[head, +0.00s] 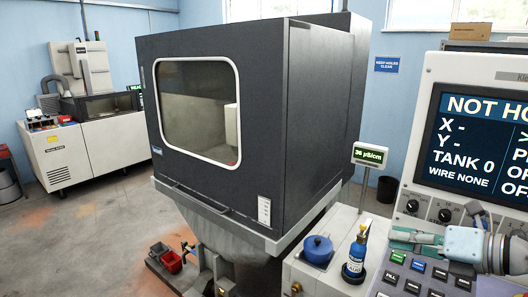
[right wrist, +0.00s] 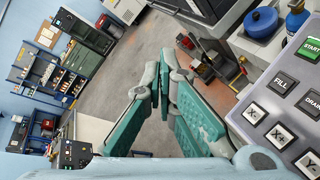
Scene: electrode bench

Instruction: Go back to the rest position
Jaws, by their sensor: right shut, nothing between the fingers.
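My right gripper (head: 398,236) shows at the lower right of the head view, coming in from the right. Its teal fingers are shut with nothing between them. It hangs over or in front of the control panel's button area (head: 415,282), below the large screen (head: 478,145). In the right wrist view, the shut fingers (right wrist: 164,80) point out over the floor, with panel buttons to their right. Whether the gripper touches the panel cannot be told. My left gripper is in neither view.
A dark machine enclosure (head: 265,110) with a window fills the middle. A blue bottle (head: 355,255) and a blue round lidded pot (head: 317,250) stand on a light cabinet beside the panel. Open floor (head: 85,235) lies at left.

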